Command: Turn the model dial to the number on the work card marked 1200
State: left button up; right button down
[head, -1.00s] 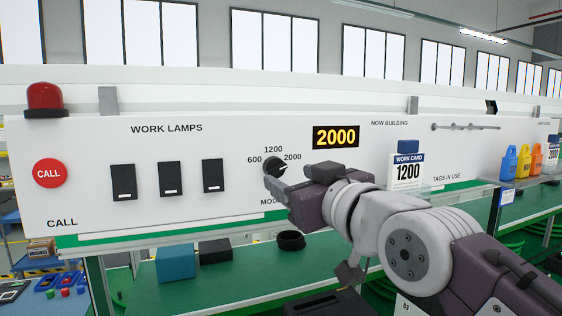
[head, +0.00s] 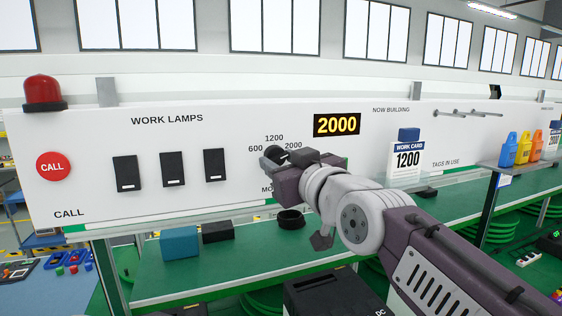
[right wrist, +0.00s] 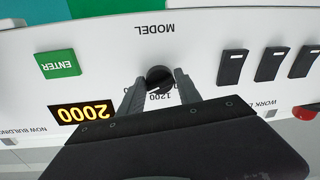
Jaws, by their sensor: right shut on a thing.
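The model dial (head: 271,155) is a round black knob on the white panel, with 600, 1200 and 2000 printed around it. My right gripper (head: 279,158) is at the dial and partly hides it. In the right wrist view, the two grey fingers are shut on the sides of the dial (right wrist: 158,79). Which number its pointer faces is hard to tell. The display (head: 337,124) reads 2000 in yellow. The work card (head: 407,160) marked 1200 stands to the right of my gripper. My left gripper is not in view.
A green ENTER button (right wrist: 58,64) shows in the right wrist view. Three black lamp switches (head: 173,169) and a red CALL button (head: 53,166) are left of the dial. A teal box (head: 179,243) and a black ring (head: 290,219) lie on the green shelf below.

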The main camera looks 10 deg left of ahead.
jog(key=shift+r, duration=0.1)
jog(key=n+b, duration=0.1)
jog(key=n, duration=0.4)
jog(key=shift+r+n+h+b, duration=0.15)
jog(key=shift+n+h+b, duration=0.15)
jog(key=n, duration=0.3)
jog(key=shift+d+r, duration=0.1)
jog(key=shift+r, duration=0.1)
jog(key=n+p, duration=0.1)
jog(key=n, duration=0.3)
jog(key=shift+r+h, duration=0.1)
jog(key=shift+h, duration=0.2)
jog(key=shift+n, duration=0.3)
jog(key=c, duration=1.3)
grip_release()
jog(key=o, duration=0.4)
